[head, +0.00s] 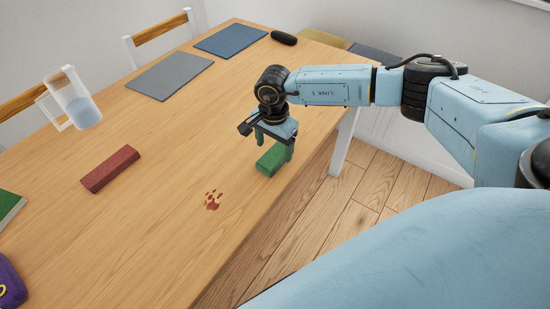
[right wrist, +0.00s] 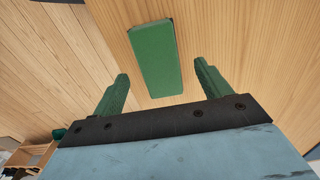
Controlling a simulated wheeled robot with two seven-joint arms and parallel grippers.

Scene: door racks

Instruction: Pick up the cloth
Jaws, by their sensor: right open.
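A flat green block-shaped piece (head: 270,160), which may be the folded cloth, lies on the wooden table near its right edge. It also shows in the right wrist view (right wrist: 155,58), lying beyond and between the fingertips. My right gripper (head: 273,149) is open, pointing down just above the green piece, with its green fingers apart and nothing between them. It also shows in the right wrist view (right wrist: 162,75). A dark red oblong piece (head: 110,168) lies further left on the table; I cannot tell whether it is cloth. My left gripper is out of view.
A pitcher (head: 74,100) with liquid, a grey mat (head: 170,75), a blue mat (head: 231,40) and a black object (head: 284,38) lie further off. A green book (head: 8,208) is at left.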

